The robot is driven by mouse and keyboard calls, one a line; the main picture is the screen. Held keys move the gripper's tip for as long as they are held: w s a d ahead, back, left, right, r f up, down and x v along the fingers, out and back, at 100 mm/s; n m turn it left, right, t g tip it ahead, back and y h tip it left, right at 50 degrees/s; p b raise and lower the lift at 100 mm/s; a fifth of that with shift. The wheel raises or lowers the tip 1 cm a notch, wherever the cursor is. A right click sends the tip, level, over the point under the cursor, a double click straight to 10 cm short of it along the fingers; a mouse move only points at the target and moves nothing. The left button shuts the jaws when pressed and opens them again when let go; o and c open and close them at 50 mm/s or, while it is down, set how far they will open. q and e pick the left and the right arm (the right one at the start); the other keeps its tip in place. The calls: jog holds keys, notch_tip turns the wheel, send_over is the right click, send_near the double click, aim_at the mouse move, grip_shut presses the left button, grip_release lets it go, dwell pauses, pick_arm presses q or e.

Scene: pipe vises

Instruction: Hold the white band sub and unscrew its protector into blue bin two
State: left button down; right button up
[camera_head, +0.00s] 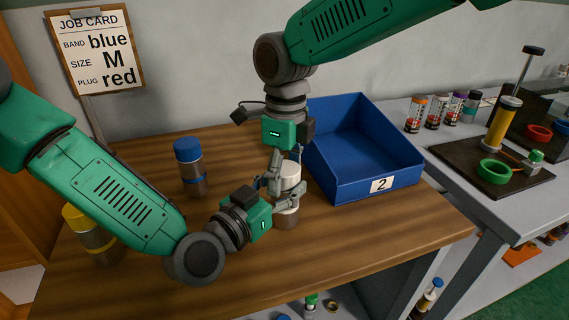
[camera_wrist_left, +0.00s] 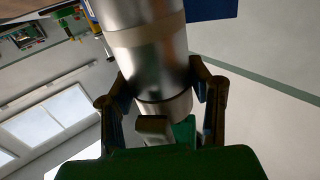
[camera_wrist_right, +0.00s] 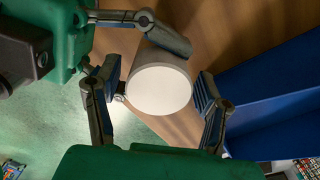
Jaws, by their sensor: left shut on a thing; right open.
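The white band sub (camera_head: 286,221) is a grey metal cylinder with a white protector (camera_head: 290,171) on top; it stands upright near the table's middle. My left gripper (camera_head: 288,206) is shut on the sub's body from the left. The left wrist view shows the metal body (camera_wrist_left: 155,65) between its fingers. My right gripper (camera_head: 280,184) points down from above, open, at the protector. In the right wrist view the round white protector end (camera_wrist_right: 159,90) lies between the spread fingers. Blue bin two (camera_head: 345,188) stands just right of the sub. Whether the sub touches the table is hard to tell.
A blue-capped sub (camera_head: 189,167) stands behind and left; a yellow-capped one (camera_head: 90,232) is partly behind my left arm. A job card (camera_head: 92,48) stands at the back left. A side bench (camera_head: 455,205) holds several small bottles and a vise board (camera_head: 490,160). The wooden table's front right is clear.

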jog(key=c, duration=1.2)
jog(key=n, duration=0.3)
jog(key=shift+w+r, duration=0.1)
jog(key=o, duration=1.3)
